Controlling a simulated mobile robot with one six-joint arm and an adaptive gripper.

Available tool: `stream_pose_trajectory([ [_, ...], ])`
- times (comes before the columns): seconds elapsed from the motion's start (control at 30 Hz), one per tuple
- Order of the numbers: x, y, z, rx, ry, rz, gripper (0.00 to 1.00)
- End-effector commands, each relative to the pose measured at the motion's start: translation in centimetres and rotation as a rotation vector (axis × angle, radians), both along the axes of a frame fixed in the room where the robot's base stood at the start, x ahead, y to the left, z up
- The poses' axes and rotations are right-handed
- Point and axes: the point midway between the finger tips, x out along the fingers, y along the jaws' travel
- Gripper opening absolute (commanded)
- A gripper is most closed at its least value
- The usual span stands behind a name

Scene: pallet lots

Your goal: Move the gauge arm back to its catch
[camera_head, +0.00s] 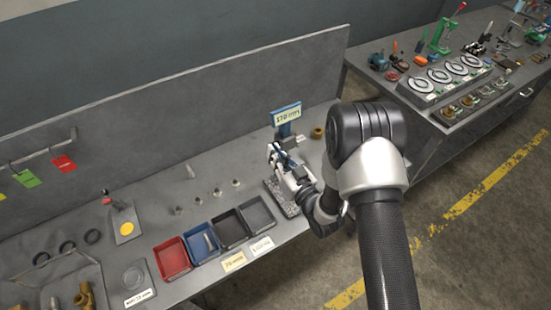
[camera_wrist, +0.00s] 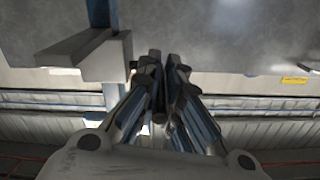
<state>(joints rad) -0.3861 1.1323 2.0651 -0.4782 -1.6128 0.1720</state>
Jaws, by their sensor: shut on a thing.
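The gauge has a blue upright with a display head (camera_head: 287,114) and stands near the back of the bench, on the right. A speckled grey base plate (camera_head: 279,197) shows below my gripper. My gripper (camera_head: 273,150) is at the gauge, just in front of the display. In the wrist view its fingers (camera_wrist: 160,62) are almost together, closed on a thin part that looks like the gauge arm and is mostly hidden by them. A grey block on the gauge's blue post (camera_wrist: 82,56) is just left of the fingers. The catch cannot be made out.
A red tray (camera_head: 173,259), a blue tray (camera_head: 201,243) and dark trays (camera_head: 230,229) line the bench's front edge. Several small metal pieces stand behind them. A brass ring (camera_head: 317,132) lies right of the display. A back panel (camera_head: 180,100) bounds the bench.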

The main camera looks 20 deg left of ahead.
Motion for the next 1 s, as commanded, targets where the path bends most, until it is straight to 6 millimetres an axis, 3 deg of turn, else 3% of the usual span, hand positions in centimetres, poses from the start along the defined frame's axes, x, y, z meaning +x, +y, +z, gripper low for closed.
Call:
stream_pose_trajectory([
  [0.03,0.2,0.1,0.8,0.009,-0.012,0.0,0.0],
  [0.27,0.2,0.1,0.8,0.012,-0.016,0.0,0.0],
  [0.3,0.3,0.1,0.9,0.012,-0.017,0.0,0.06],
  [0.4,0.3,0.1,0.9,0.013,-0.018,0.0,0.13],
  [0.57,0.2,-0.1,0.9,0.013,-0.018,-0.001,0.18],
  [0.73,-1.3,-2.0,0.7,0.007,-0.01,-0.005,0.18],
  [1.0,-5.2,-6.4,0.2,0.001,0.001,-0.005,0.18],
])
